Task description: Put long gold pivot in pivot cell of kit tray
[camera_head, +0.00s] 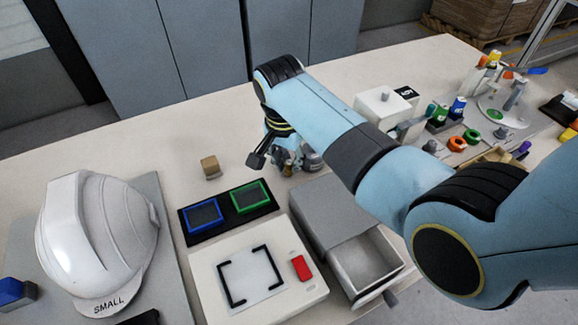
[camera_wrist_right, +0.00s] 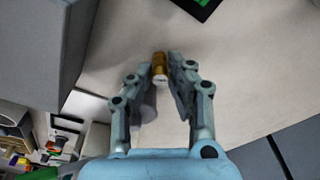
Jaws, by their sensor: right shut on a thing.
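My right gripper (camera_head: 284,160) hangs above the table just behind the grey drawer box, with its fingers partly hidden by its own wrist. In the right wrist view my right gripper (camera_wrist_right: 162,70) is shut on a short gold cylinder with a pale end, the gold pivot (camera_wrist_right: 159,68), held between the fingertips. The pivot cannot be made out in the head view. I cannot clearly pick out the kit tray or its pivot cell; my right arm covers part of the table's right side. My left gripper is not in view.
A grey box (camera_head: 322,207) with an open drawer (camera_head: 370,258) stands below the gripper. A black panel with blue and green frames (camera_head: 228,212), a white pad (camera_head: 250,280), a tan block (camera_head: 210,166) and a white helmet (camera_head: 95,235) are left. Several small parts crowd the right.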

